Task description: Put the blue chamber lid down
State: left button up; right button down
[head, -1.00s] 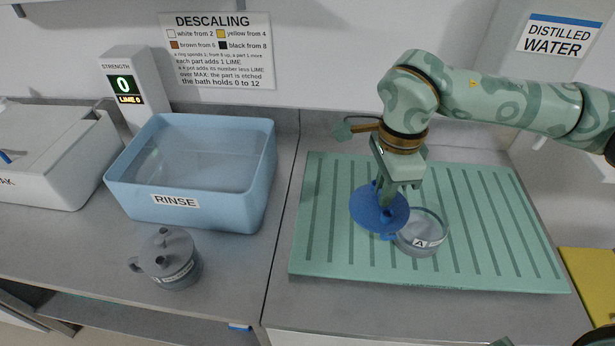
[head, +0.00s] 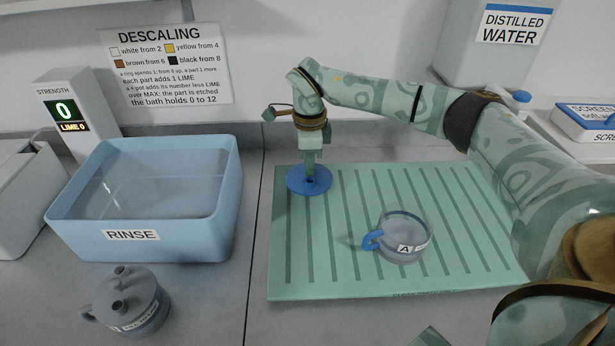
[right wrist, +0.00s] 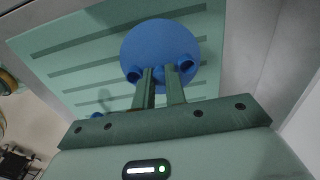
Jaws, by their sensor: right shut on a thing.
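The blue chamber lid (head: 297,184) is a round disc over the far left corner of the green ribbed drying mat (head: 400,289). It also shows in the right wrist view (right wrist: 150,42), with short spouts on it. My right gripper (head: 309,178) is shut on the lid's middle knob, with its fingers (right wrist: 160,78) pointing down at it. The lid looks level and at or very close to the mat; I cannot tell whether it touches. The clear chamber labelled A (head: 403,240), with a blue handle, stands open on the mat, apart from the lid. My left gripper is not seen.
A blue rinse tub (head: 215,220) stands left of the mat. A grey lidded pot (head: 128,302) stands in front of the tub. A distilled water container (head: 480,62) is behind, at the right. Much of the mat's middle and right is bare.

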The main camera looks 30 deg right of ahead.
jog(key=shift+w+d+f, duration=0.2)
jog(key=shift+w+f, duration=0.2)
jog(key=shift+f, duration=0.15)
notch_tip(320, 180, down, 3)
jog(key=shift+f+b, duration=0.1)
jog(key=shift+b, duration=0.55)
jog(key=c, duration=1.4)
grip_release()
jog(key=shift+c, duration=0.2)
notch_tip(320, 180, up, 12)
jog(key=p, duration=0.3)
